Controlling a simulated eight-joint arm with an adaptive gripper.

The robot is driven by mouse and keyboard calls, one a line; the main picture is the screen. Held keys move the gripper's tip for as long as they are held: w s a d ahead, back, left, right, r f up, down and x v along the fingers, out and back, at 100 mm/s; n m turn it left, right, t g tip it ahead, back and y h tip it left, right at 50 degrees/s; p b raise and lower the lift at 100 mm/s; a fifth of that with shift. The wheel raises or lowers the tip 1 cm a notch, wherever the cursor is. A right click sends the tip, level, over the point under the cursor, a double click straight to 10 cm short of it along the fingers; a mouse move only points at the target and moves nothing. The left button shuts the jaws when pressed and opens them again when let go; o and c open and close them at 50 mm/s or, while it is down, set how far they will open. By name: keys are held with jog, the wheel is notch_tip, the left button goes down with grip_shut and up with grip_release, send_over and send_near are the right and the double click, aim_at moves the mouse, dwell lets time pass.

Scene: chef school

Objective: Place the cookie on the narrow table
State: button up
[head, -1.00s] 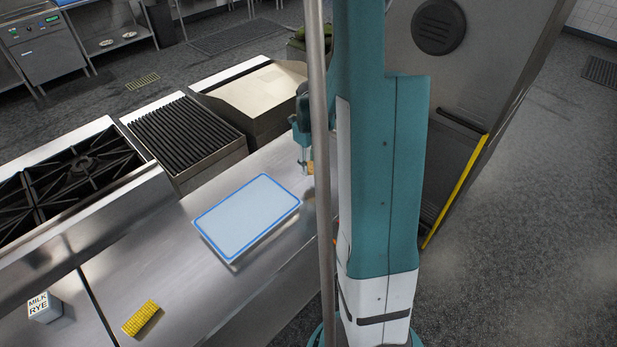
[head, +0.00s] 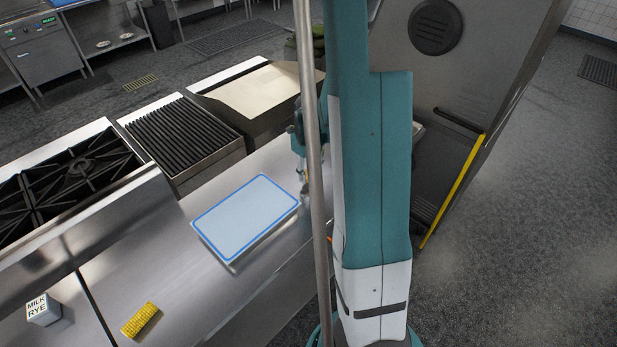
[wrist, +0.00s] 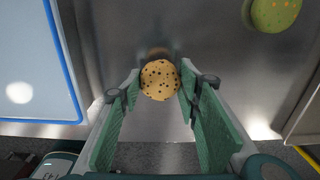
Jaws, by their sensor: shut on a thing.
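The cookie (wrist: 160,80), round and tan with dark chips, is between the fingertips of my gripper (wrist: 156,92) in the wrist view. The gripper is shut on it. A brownish reflection shows on the steel just beyond the cookie; I cannot tell whether the cookie touches the surface. In the head view my gripper (head: 304,182) is over the long steel table (head: 150,275), just right of the blue-edged board, partly hidden by a grey pole. The cookie cannot be made out there. I cannot tell whether this steel table is the narrow table.
The blue-edged white board (head: 246,217) lies left of my gripper. A green round thing with orange spots (wrist: 275,12) lies at the wrist view's upper right. A yellow corn-like piece (head: 140,319) and a milk rye box (head: 43,309) are at the near left.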

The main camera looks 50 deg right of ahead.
aim_at(308, 173)
jog(key=shift+f, duration=1.15)
jog(key=shift+f, duration=0.2)
jog(key=o, duration=0.9)
jog(key=shift+r, duration=0.1)
jog(key=shift+r, duration=0.2)
notch_tip(308, 173, up, 12)
dwell(0.5)
jog(key=shift+a, duration=0.1)
